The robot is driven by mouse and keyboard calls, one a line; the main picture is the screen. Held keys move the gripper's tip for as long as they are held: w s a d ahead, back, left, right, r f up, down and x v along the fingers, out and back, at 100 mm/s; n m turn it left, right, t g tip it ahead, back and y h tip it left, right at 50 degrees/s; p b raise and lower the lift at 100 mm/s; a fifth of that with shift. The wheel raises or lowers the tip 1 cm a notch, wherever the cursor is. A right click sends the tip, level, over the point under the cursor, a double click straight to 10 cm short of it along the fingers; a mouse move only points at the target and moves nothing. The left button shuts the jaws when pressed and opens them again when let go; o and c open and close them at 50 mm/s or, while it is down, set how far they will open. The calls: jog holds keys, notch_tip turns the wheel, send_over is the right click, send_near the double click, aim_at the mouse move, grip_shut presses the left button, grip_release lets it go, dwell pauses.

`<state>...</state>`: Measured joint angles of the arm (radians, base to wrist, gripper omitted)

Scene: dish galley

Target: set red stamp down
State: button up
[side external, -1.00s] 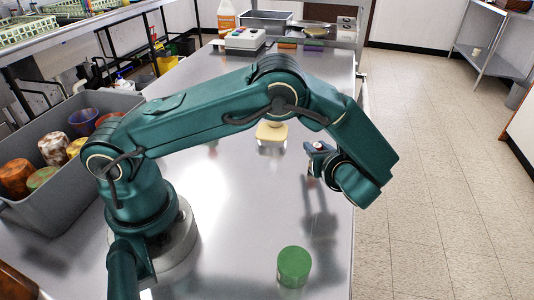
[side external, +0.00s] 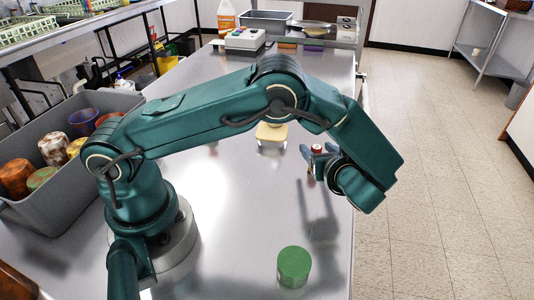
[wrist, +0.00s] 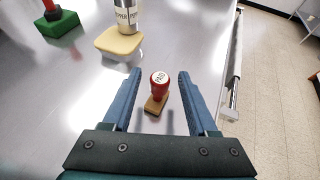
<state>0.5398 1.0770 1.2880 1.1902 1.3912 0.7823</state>
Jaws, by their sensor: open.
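The red stamp (wrist: 159,82) has a red handle with a white labelled top and a brown base. In the wrist view it stands upright on the steel table, between my gripper's two blue fingers, with a gap on each side. In the side view the stamp (side external: 317,149) shows as a small red top beside my gripper (side external: 314,158), partly hidden by the fingers. My gripper (wrist: 160,92) is open and holds nothing.
A yellow block (wrist: 120,44) with a pepper shaker (wrist: 126,16) on it stands beyond the stamp. A green block (wrist: 58,24) is at the far left. A green cylinder (side external: 294,266) stands near the front. The table's right edge (wrist: 229,75) is close by.

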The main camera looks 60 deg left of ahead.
jog(key=v, duration=0.9)
jog(key=shift+s+d+r, duration=0.1)
jog(key=shift+s+d, duration=0.05)
jog(key=shift+d, duration=0.2)
jog(key=s+a+r+n+g+h, duration=0.3)
jog(key=s+a+r+n+h, duration=0.25)
jog(key=n, duration=0.25)
jog(key=s+r+n+t+h, duration=0.3)
jog(key=s+n+h, duration=0.4)
jog(key=s+n, duration=0.4)
jog(key=d+n, duration=0.1)
jog(key=n, duration=0.2)
jog(key=shift+n+t, duration=0.3)
jog(key=shift+r, duration=0.15)
